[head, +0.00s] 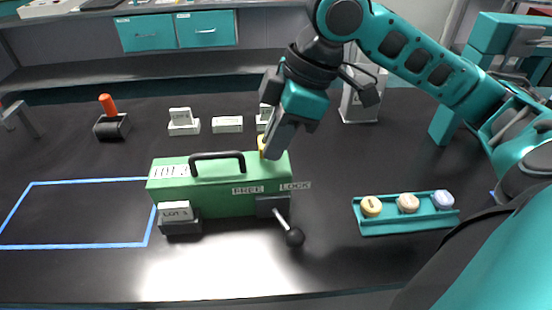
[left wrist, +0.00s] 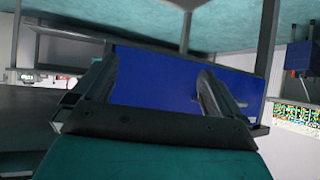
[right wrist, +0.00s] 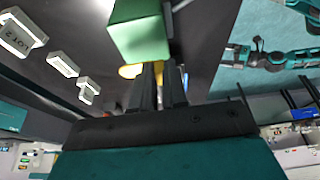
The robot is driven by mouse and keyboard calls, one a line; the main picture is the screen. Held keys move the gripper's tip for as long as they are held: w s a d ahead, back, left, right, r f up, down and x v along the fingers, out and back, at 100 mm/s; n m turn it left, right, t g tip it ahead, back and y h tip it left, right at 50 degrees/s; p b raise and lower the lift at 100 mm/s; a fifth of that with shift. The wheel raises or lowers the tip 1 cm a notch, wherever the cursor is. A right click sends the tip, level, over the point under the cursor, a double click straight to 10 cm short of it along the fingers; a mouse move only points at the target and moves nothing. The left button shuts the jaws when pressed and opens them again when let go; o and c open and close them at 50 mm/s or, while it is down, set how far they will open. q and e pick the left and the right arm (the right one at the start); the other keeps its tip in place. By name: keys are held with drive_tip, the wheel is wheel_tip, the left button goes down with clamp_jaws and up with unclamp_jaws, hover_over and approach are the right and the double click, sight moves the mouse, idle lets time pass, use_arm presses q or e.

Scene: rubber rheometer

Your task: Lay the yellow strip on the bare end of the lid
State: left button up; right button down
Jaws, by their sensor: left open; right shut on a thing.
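The green machine (head: 225,202) stands mid-table with a black handle on its lid (head: 228,171). A white lettered strip lies on the lid's left end; the right end looks bare where I can see it. My right gripper (head: 270,150) is at that right end, shut on the yellow strip (head: 262,143), which is mostly hidden by the fingers. My left gripper (left wrist: 158,90) is open and empty, away from the table.
A lever with a black knob (head: 294,237) sticks out in front, by the FREE and LOCK labels. A LOT block (head: 180,225) stands at the front left. A teal tray (head: 385,229) with three round pieces lies right. White label holders (head: 228,125) stand behind. A blue outline marks free table left.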

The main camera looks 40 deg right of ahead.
sight(268, 174)
drive_tip(key=shift+f+b, duration=0.4)
drive_tip(key=shift+f, duration=1.4)
drive_tip(key=c, duration=1.1)
unclamp_jaws()
drive_tip(key=shift+f, duration=0.15)
drive_tip(key=shift+c, duration=0.2)
drive_tip(key=p+v, duration=0.3)
drive_tip(key=v, duration=0.9)
